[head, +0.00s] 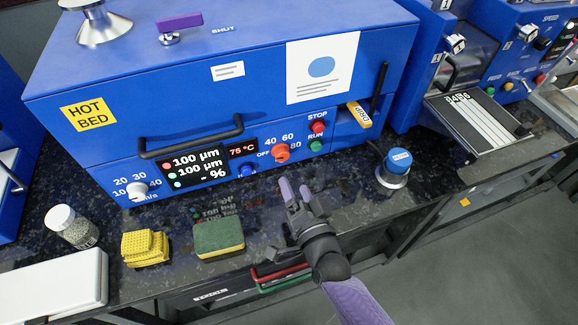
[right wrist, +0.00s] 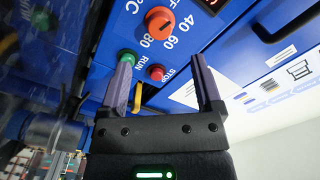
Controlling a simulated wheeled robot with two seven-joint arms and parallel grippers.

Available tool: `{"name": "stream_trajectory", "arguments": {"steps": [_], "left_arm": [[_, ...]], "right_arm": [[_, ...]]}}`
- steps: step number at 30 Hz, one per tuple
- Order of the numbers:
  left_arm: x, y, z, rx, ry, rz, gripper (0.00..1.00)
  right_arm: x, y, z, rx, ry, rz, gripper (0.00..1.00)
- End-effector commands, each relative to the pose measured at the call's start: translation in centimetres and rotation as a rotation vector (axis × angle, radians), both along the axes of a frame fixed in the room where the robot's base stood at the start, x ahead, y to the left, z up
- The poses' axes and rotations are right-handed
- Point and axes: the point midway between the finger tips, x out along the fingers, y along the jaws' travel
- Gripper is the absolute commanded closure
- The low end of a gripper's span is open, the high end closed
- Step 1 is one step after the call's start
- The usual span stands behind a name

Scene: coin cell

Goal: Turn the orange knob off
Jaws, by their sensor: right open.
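The orange knob (head: 281,153) is on the front panel of the blue hot bed machine (head: 240,80), among the marks OFF, 40, 60 and 80. It also shows near the top of the right wrist view (right wrist: 159,22), with a pale pointer line on its face. My right gripper (head: 295,188) is open and empty, in front of the panel and below the knob, apart from it. In the right wrist view its two fingers (right wrist: 160,85) point toward the panel, with the green and red buttons seen between or near them. My left gripper is not in view.
A green RUN button (head: 316,146) and a red STOP button (head: 318,127) sit right of the knob. A blue knob (head: 247,171) is to its left. A blue-topped metal cylinder (head: 397,166), a sponge (head: 219,239) and yellow pads (head: 145,248) stand on the dark counter.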

Motion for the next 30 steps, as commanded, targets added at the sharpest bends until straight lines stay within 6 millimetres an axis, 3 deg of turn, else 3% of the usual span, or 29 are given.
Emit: {"name": "stream_trajectory", "arguments": {"steps": [6,16,19,24,27,30], "left_arm": [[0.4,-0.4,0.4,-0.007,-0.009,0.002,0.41],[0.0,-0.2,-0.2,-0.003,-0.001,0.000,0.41],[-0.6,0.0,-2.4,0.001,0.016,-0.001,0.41],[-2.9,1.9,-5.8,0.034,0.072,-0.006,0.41],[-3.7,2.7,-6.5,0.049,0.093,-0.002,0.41],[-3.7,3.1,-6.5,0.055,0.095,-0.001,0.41]], "right_arm": [[-1.6,-0.5,0.0,0.000,0.001,0.001,0.17],[-1.5,-0.7,-0.4,0.070,0.026,-0.015,0.17],[-1.1,-1.4,-1.4,0.391,0.135,-0.064,0.17],[-1.2,-1.2,-1.6,1.132,0.372,-0.060,0.17],[-1.4,-0.9,-0.8,1.397,0.454,-0.021,0.17],[-1.0,-0.5,0.0,1.497,0.485,0.000,0.17]]}}
